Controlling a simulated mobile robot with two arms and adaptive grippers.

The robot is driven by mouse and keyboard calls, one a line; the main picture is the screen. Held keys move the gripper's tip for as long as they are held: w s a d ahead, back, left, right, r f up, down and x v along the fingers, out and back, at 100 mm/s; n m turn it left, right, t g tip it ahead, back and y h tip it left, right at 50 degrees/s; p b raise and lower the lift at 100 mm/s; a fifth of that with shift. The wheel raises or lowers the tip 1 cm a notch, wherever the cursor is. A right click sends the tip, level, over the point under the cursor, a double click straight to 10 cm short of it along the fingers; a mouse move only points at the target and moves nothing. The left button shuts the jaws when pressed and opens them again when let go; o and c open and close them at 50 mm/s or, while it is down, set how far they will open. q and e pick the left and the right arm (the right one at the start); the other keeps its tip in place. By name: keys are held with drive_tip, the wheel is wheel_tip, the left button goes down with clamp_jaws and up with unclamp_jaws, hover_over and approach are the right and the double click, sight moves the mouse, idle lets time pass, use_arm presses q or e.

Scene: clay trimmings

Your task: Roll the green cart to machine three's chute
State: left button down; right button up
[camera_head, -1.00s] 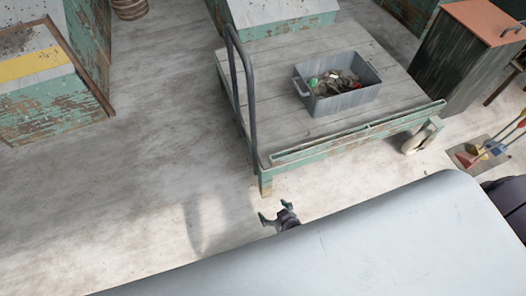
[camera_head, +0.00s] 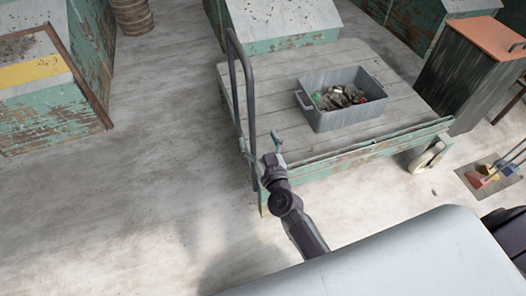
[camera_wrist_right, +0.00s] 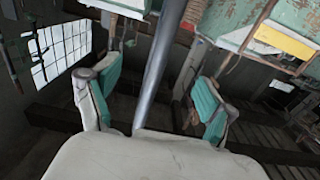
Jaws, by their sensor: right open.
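The green cart (camera_head: 410,118) has a grey plank deck, a worn green frame and a pale wheel at its right. Its dark metal push handle (camera_head: 237,90) rises at the left end. My right gripper (camera_head: 260,143) is open at the lower near part of the handle. In the right wrist view, a grey bar (camera_wrist_right: 161,62), apparently the handle, runs between the two spread teal-padded fingers (camera_wrist_right: 155,104); I cannot tell whether they touch it. My left gripper is out of view. I cannot tell which machine is number three, and no chute is clearly identifiable.
A grey bin (camera_head: 345,119) of scraps sits on the deck. Green machines stand at left (camera_head: 50,120) and behind the cart (camera_head: 285,18). A dark cabinet with an orange top (camera_head: 470,75) and brushes (camera_head: 495,170) are at right. Open floor lies left of the cart.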

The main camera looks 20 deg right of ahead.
sight(253, 127)
drive_tip(key=shift+w, duration=3.25)
drive_tip(key=shift+c, duration=0.3)
clamp_jaws()
